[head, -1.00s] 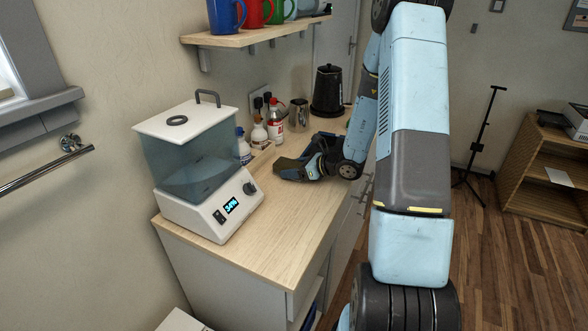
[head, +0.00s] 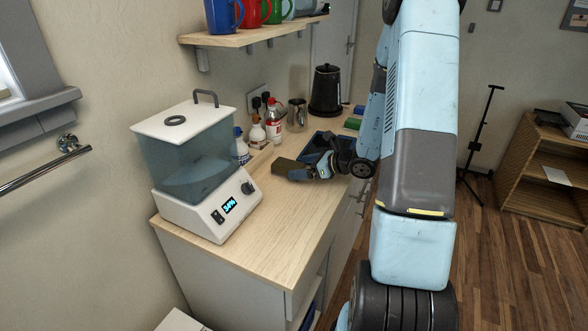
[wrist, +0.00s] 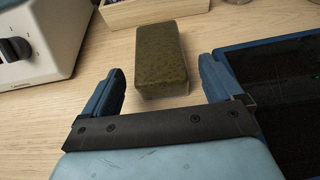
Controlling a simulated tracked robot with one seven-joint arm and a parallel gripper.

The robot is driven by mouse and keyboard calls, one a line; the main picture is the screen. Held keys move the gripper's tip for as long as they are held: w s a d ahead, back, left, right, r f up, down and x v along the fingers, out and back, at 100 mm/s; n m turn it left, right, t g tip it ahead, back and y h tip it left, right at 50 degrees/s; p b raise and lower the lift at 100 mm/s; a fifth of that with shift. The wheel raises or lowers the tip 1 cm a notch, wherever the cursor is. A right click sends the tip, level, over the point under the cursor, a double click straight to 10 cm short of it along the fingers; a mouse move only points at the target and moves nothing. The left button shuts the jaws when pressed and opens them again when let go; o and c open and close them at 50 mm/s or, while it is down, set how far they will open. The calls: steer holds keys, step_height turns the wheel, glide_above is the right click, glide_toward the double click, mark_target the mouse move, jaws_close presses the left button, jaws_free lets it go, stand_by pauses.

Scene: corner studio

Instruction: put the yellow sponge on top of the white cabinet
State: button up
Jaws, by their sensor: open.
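The yellow sponge (wrist: 162,52), dull olive in this light, lies flat on the wooden worktop. It also shows in the head view (head: 287,168), left of my gripper (head: 308,173). In the wrist view my gripper (wrist: 163,72) is open, with one blue finger on each side of the sponge's near end. Gaps show between the sponge and both fingers. The worktop (head: 255,225) covers a pale cabinet (head: 235,270) with drawers. A white flat-topped thing (head: 181,322) is cut off at the bottom edge; I cannot tell which is the white cabinet.
A white appliance with a clear tank (head: 195,165) stands left on the worktop. A dark blue tray (wrist: 285,90) lies right of the sponge. Bottles (head: 273,122), a metal cup (head: 297,115) and a black kettle (head: 327,90) stand behind. The front worktop is clear.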

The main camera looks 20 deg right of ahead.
steer(key=v, duration=0.7)
steer(key=shift+s+d, duration=0.1)
steer(key=shift+s, duration=0.05)
steer(key=s+a+r+n+g+h, duration=0.2)
steer(key=s+a+r+n+g, duration=0.5)
steer(key=s+a+r+n, duration=0.65)
steer(key=s+d+r+n+t+h, duration=0.3)
steer(key=s+r+n+h, duration=0.4)
steer(key=s+r+n, duration=0.4)
steer(key=shift+s+r+n, duration=0.3)
steer(key=shift+s+n, duration=0.5)
steer(key=shift+n, duration=0.45)
steer(key=shift+d, duration=0.15)
